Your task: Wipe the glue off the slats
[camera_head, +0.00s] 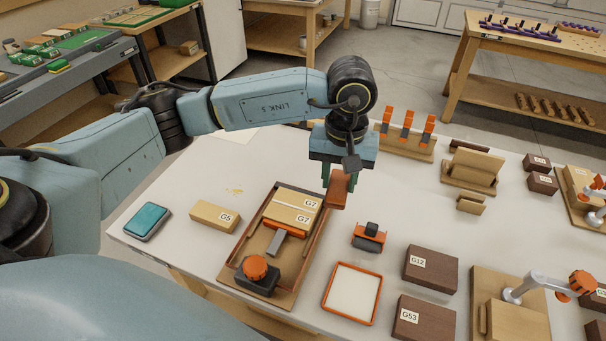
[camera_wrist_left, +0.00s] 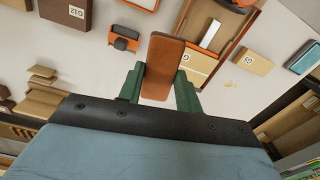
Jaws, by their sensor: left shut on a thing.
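Two light wooden slats labelled G7 (camera_head: 292,214) lie side by side in a brown tray-like clamping jig (camera_head: 235,262) in the head view. A pale line shows along their seam; I cannot tell whether it is glue. A grey bar and an orange knob (camera_head: 255,267) sit at the jig's near end. My left gripper (camera_head: 338,178) is shut on a reddish-brown block (camera_head: 339,190), by the jig's far right corner. The block also shows between the fingers in the left wrist view (camera_wrist_left: 163,62). I cannot tell whether it touches anything. My right gripper is not in view.
Yellowish crumbs (camera_head: 235,191) lie on the white table near block G5 (camera_head: 215,216) and a teal-topped case (camera_head: 147,221). An orange-rimmed white tray (camera_head: 352,292), a small orange-black tool (camera_head: 369,237) and dark blocks G12 (camera_head: 431,268) and G53 (camera_head: 424,322) stand right of the jig.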

